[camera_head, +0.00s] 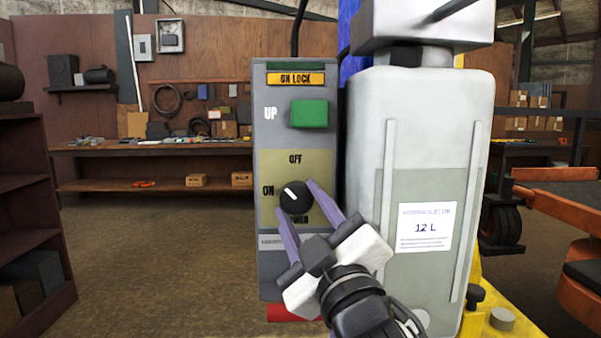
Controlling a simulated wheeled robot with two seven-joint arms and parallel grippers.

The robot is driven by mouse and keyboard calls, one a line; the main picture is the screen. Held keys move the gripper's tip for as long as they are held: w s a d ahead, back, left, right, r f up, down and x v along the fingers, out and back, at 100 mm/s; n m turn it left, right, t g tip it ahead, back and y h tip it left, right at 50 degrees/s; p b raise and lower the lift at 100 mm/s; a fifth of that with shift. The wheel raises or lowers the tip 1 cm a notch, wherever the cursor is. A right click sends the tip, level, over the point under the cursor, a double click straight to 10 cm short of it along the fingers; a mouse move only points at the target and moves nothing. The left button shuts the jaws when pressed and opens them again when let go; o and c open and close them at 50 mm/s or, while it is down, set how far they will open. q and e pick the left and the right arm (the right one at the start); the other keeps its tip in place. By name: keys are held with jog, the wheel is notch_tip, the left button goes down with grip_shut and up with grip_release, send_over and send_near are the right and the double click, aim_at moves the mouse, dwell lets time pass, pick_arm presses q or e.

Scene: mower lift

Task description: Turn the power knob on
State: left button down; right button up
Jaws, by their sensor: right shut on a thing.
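The black power knob (295,197) sits on the grey control box (262,222), on a pale panel marked OFF above, ON at left and POWER below. Its white mark is tilted, pointing up and left, between OFF and ON. My right gripper (294,194) comes in from the lower right. Its two purple fingers lie on either side of the knob and are shut on it. The fingers partly cover the POWER label. My left gripper is not in view.
A green UP button (309,113) and a yellow ON LOCK label (295,79) are above the knob. A white tank (425,130) marked 12 L stands close at right. Orange machinery (560,215) is further right. Open floor (160,250) lies at left, before a workbench (110,150).

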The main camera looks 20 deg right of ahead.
jog(key=n+p, duration=0.2)
jog(key=n+g+y+p, duration=0.1)
jog(key=n+p, duration=0.1)
jog(key=p, duration=0.1)
jog(key=r+n+p, duration=0.1)
jog(key=n+p, duration=0.1)
jog(key=p, duration=0.1)
jog(key=shift+d+n+g+y, duration=0.15)
jog(key=shift+n+g+y, duration=0.15)
jog(key=shift+g, duration=0.1)
jog(key=shift+f+n+p, duration=0.1)
jog(key=shift+n+p, duration=0.3)
jog(key=shift+p, duration=0.05)
jog(key=shift+n+g, duration=0.5)
jog(key=shift+n, duration=0.2)
jog(key=shift+s+n+g+y, duration=0.1)
jog(key=shift+n+g+y, duration=0.2)
jog(key=shift+n, duration=0.5)
jog(key=o, duration=1)
